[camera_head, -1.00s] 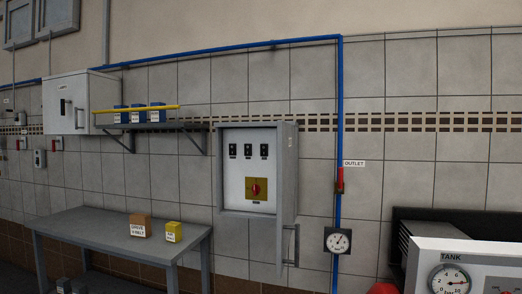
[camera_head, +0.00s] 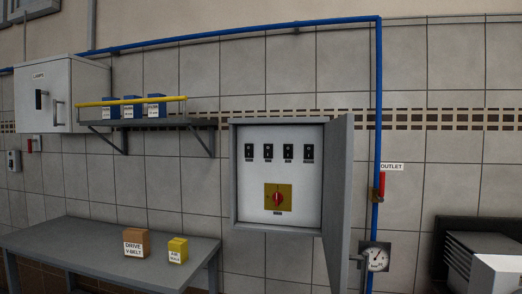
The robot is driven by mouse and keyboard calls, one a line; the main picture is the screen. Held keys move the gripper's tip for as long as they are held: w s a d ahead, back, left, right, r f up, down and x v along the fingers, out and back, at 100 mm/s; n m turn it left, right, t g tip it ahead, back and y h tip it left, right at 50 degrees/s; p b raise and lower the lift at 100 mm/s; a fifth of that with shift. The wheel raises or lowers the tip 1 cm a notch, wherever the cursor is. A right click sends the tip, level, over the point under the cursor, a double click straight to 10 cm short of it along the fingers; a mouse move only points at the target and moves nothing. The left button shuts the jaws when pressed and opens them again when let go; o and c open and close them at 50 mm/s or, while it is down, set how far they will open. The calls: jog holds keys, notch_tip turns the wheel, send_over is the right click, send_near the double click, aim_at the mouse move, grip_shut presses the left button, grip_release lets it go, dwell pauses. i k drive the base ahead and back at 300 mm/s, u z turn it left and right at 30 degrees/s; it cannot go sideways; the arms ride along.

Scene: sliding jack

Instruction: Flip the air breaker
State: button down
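An open grey electrical cabinet (camera_head: 233,185) hangs on the tiled wall right of centre. Its door (camera_head: 338,190) stands open on the right side. A row of several black breakers (camera_head: 268,152) sits across the top of its white panel. The labels under them are too small to read, so I cannot tell which one is the air breaker or which way each is set. A red rotary switch (camera_head: 277,198) on a yellow plate is below them. My gripper is not in view.
A grey workbench (camera_head: 60,240) at lower left holds a brown box (camera_head: 136,243) and a yellow box (camera_head: 177,250). A shelf (camera_head: 150,123) and a LAMPS cabinet (camera_head: 60,90) are above. Right of the door are a blue pipe (camera_head: 378,120), red valve handle (camera_head: 381,184) and gauge (camera_head: 376,259).

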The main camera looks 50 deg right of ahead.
aim_at(288, 148)
jog(key=z, duration=0.2)
jog(key=i, duration=0.9)
jog(key=z, duration=1.05)
jog(key=i, duration=0.7)
jog(key=z, duration=0.55)
